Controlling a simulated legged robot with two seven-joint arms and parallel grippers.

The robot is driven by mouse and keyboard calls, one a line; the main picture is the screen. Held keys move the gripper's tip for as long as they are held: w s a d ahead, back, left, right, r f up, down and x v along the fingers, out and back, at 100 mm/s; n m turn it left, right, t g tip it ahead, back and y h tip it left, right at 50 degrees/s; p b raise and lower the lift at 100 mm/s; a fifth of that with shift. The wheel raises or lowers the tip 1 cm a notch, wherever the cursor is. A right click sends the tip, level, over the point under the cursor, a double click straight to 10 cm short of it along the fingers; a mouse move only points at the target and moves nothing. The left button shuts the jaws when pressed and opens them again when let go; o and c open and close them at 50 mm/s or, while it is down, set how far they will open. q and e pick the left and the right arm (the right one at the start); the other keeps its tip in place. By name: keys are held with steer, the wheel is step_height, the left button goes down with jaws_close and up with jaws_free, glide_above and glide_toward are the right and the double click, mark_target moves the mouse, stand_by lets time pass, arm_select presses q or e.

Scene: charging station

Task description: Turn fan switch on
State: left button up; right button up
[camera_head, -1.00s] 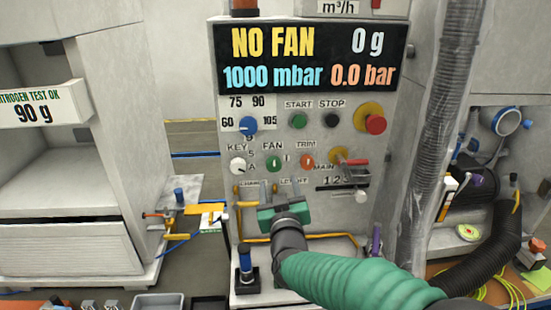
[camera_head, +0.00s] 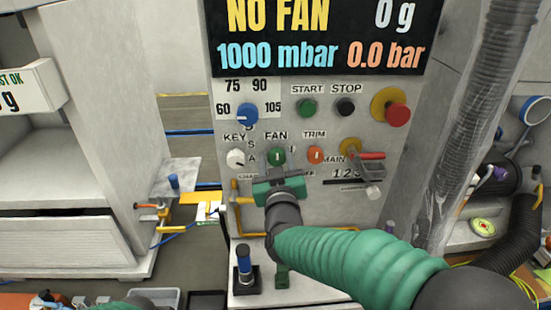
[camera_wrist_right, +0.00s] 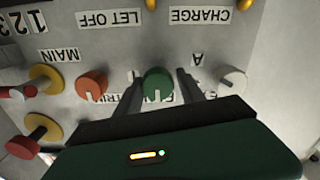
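The fan switch (camera_head: 277,156) is a green round knob with a light mark, under a FAN label on the grey control panel (camera_head: 225,195). The wrist view shows the panel upside down, with the green fan knob (camera_wrist_right: 157,85) in the middle. My right gripper (camera_head: 280,177) is just below the knob in the head view. In the wrist view its two dark fingers (camera_wrist_right: 159,78) are apart, one on each side of the knob, with gaps visible; contact cannot be told. The display (camera_head: 320,35) reads NO FAN, 0 g, 1000 mbar, 0.0 bar.
The white key knob (camera_head: 236,158) and orange trim knob (camera_head: 315,155) flank the fan knob. Green start (camera_head: 307,108), black stop (camera_head: 346,107) and red emergency (camera_head: 397,114) buttons are above. A red-handled main valve (camera_head: 368,156) is right. A ribbed hose (camera_head: 470,110) hangs further right.

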steer(key=shift+d+f, duration=0.1)
steer(key=shift+d, duration=0.1)
jaws_close()
steer(key=shift+a, duration=0.1)
steer(key=shift+f+m, duration=0.1)
steer(key=shift+m, duration=0.2)
steer(key=shift+f+m+b, duration=0.1)
steer(key=shift+m+b, duration=0.75)
steer(key=shift+m, duration=0.05)
steer(key=m+b, duration=0.4)
steer(key=m, duration=0.2)
steer(key=shift+f, duration=0.15)
steer(key=m+b, duration=0.4)
steer(key=m, duration=0.1)
steer(key=shift+m, duration=0.3)
steer(key=shift+m+b, duration=1.15)
steer(key=shift+m, duration=0.75)
steer(key=shift+a, duration=0.1)
